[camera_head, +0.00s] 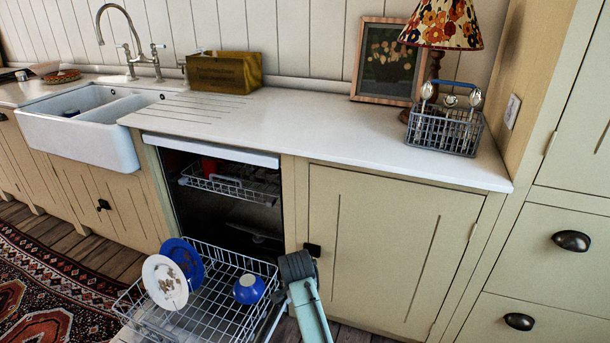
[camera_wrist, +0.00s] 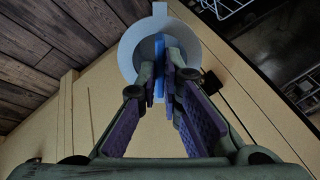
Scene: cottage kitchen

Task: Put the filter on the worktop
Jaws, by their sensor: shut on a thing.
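The filter (camera_wrist: 130,52) shows in the wrist view as a round, pale grey piece with a blue upright part in its middle. My gripper (camera_wrist: 164,75) is shut on that blue part, with a fingertip on each side. The filter is in front of a beige panel, clear of the dishwasher racks in that view. In the head view the filter and fingertips cannot be made out; my arm is low, beside the pulled-out rack. The white worktop (camera_head: 300,125) runs above the dishwasher and cupboards, with a wide bare stretch in its middle.
The open dishwasher's lower rack (camera_head: 215,300) holds a white plate (camera_head: 165,283), a blue plate (camera_head: 182,262) and a blue bowl (camera_head: 249,289). On the worktop stand a wooden box (camera_head: 225,72), a picture (camera_head: 385,60), a lamp (camera_head: 440,30) and a cutlery basket (camera_head: 443,130).

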